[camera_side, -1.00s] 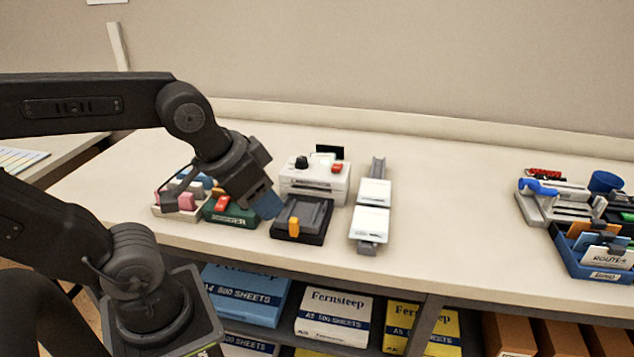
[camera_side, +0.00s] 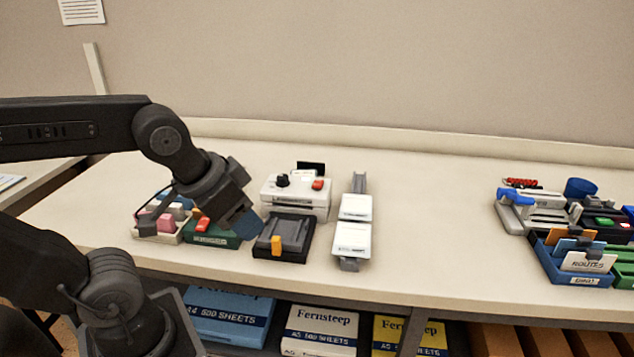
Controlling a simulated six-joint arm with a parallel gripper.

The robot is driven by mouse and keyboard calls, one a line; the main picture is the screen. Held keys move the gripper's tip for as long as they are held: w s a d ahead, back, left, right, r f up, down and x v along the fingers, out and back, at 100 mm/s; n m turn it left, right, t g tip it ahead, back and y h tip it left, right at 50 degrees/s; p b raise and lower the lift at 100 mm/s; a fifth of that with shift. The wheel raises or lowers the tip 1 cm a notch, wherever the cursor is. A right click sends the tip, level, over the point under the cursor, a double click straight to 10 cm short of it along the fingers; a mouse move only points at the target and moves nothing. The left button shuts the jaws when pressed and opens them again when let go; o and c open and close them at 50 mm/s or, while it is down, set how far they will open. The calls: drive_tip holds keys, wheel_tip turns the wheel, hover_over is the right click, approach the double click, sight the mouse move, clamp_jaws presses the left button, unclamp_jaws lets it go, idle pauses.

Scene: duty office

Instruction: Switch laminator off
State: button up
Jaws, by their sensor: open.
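The white machine (camera_side: 296,196), which looks like the laminator, stands at the back of the bench. It has a black knob (camera_side: 282,180) on top at the left and a red-orange switch (camera_side: 318,184) at the right. I cannot tell which way the switch is set.
A green device with a red switch (camera_side: 202,224) and a tray of blocks (camera_side: 153,233) are at left. A grey-white rail unit (camera_side: 353,238) stands right. Bench is clear before the right-hand organisers (camera_side: 575,270).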

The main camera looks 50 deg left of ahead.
clamp_jaws()
idle(1.6)
